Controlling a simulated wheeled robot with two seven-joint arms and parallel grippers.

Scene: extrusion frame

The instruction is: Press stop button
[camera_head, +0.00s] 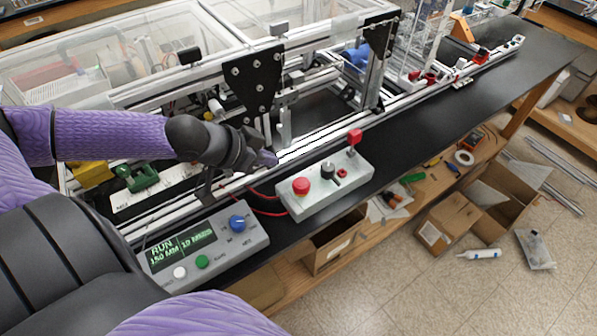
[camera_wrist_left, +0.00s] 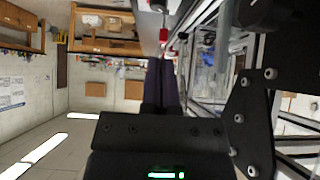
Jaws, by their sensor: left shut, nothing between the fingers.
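The red mushroom stop button (camera_head: 301,186) sits on the left end of a light grey control box (camera_head: 325,192) on the black bench. The stop button cannot be made out surely there. My right gripper is out of view.
A grey panel (camera_head: 205,245) with a green "RUN" display, blue knob and white and green buttons lies left of the box. A red cable (camera_head: 266,204) runs between them. Aluminium framing and a black bracket plate (camera_head: 254,80) stand behind my left gripper.

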